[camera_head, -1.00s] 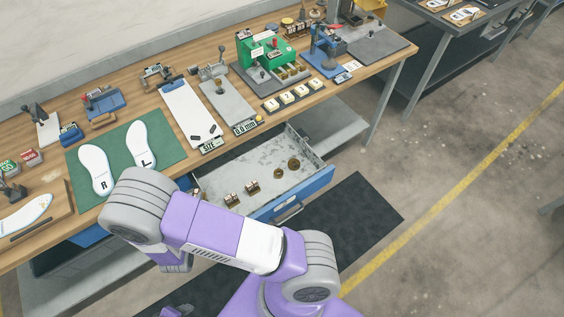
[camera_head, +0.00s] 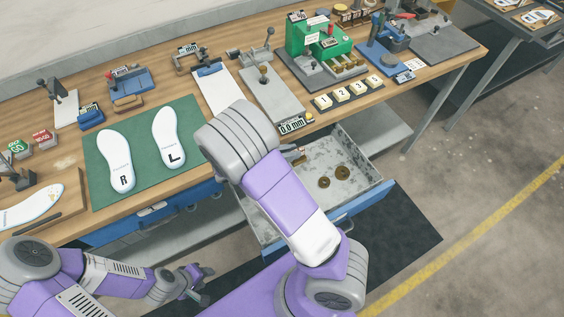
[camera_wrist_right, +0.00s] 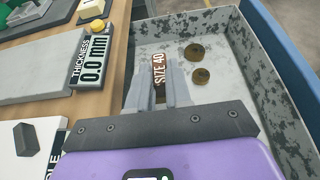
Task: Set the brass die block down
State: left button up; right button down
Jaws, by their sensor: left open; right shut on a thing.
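Whether the block touches the drawer floor I cannot tell. In the head view my right forearm hides most of this gripper; a small brown and white piece shows beside the wrist, over the drawer (camera_head: 375,192). My left gripper (camera_head: 204,284) is open and empty, low in front of the bench.
Two round brass pieces (camera_head: 323,182) (camera_head: 342,173) lie in the drawer, right of my right gripper. A thickness gauge with a "0.0 mm" display (camera_head: 291,125) stands on the bench edge. Two insoles (camera_head: 117,160) (camera_head: 168,138) lie on a green mat (camera_head: 143,187).

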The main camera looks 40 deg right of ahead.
jog(key=f, duration=0.2)
jog(key=f+b, duration=0.2)
jog(key=f, duration=0.1)
jog(key=shift+s+d+f, duration=0.1)
jog(key=shift+s+f, duration=0.15)
jog(key=shift+f, duration=0.05)
jog(key=shift+f+b, duration=0.75)
jog(key=shift+f, duration=1.3)
jog(key=shift+f, duration=0.15)
jog(key=c, duration=1.1)
grip_release()
jog(key=shift+o, duration=0.2)
jog(key=shift+r, duration=0.25)
jog(key=p+v, duration=0.3)
jog(key=v, duration=0.9)
